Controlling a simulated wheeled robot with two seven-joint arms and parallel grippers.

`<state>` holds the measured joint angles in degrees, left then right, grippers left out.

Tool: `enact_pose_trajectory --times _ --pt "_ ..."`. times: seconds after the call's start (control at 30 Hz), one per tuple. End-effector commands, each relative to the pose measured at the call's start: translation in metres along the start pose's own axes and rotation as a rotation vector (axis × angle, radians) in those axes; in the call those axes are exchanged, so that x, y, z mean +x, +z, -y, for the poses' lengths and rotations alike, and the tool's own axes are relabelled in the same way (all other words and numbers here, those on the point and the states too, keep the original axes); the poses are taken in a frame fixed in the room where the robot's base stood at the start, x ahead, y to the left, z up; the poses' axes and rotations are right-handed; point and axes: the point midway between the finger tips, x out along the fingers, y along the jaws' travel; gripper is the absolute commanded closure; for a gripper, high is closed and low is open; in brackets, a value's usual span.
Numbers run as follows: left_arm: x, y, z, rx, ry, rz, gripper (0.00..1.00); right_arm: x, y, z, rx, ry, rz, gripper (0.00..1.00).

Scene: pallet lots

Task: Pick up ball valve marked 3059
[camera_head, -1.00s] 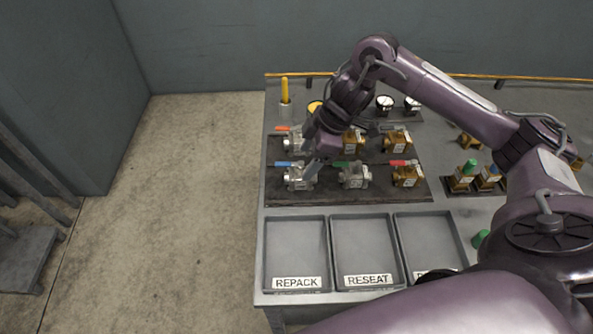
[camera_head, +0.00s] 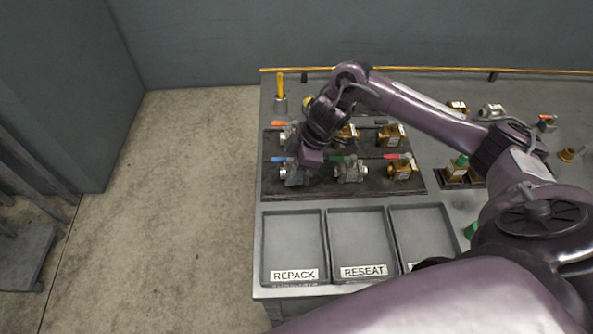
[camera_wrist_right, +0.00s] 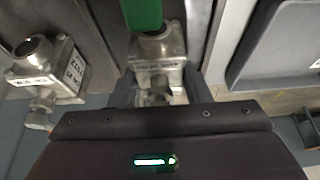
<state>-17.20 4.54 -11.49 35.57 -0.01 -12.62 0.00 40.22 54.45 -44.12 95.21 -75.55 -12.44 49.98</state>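Several ball valves stand in two rows on a dark mat (camera_head: 340,190). In the head view my right gripper (camera_head: 303,172) is low over the front-left valve (camera_head: 291,174), which has a blue handle and is partly hidden by it. A silver valve with a green handle (camera_head: 350,170) stands just right of it. The right wrist view shows a green-handled silver valve (camera_wrist_right: 158,60) ahead of the gripper body and another silver valve (camera_wrist_right: 45,75) at left with a blurred label. I cannot read 3059 on any valve. My left gripper is not in view.
Three grey trays line the front edge, two labelled REPACK (camera_head: 294,240) and RESEAT (camera_head: 362,235). A brass valve with a red handle (camera_head: 402,168) stands at the mat's right. A yellow-handled tool (camera_head: 280,92) stands at the back left.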

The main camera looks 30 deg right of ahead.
Motion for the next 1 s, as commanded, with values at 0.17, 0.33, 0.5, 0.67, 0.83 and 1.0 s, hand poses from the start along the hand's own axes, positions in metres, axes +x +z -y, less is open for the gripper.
enact_pose_trajectory --times 0.17,0.33,0.5,0.67,0.83,1.0 --pt "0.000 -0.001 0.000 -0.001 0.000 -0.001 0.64 0.000 0.000 0.000 0.000 0.001 0.000 0.89" --pt "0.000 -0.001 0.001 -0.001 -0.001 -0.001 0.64 -0.001 -0.001 -0.001 0.000 0.003 -0.003 0.96" --pt "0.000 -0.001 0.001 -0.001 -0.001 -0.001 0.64 -0.003 -0.002 -0.001 0.000 0.003 -0.003 0.96" --pt "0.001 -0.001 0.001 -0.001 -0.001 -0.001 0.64 -0.011 -0.006 -0.002 -0.001 0.004 -0.006 0.96" --pt "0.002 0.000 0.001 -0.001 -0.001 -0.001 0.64 -0.036 -0.016 -0.002 -0.004 0.008 -0.006 0.96" --pt "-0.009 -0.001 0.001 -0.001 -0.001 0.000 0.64 -0.082 -0.035 -0.003 -0.005 0.013 -0.004 0.96"
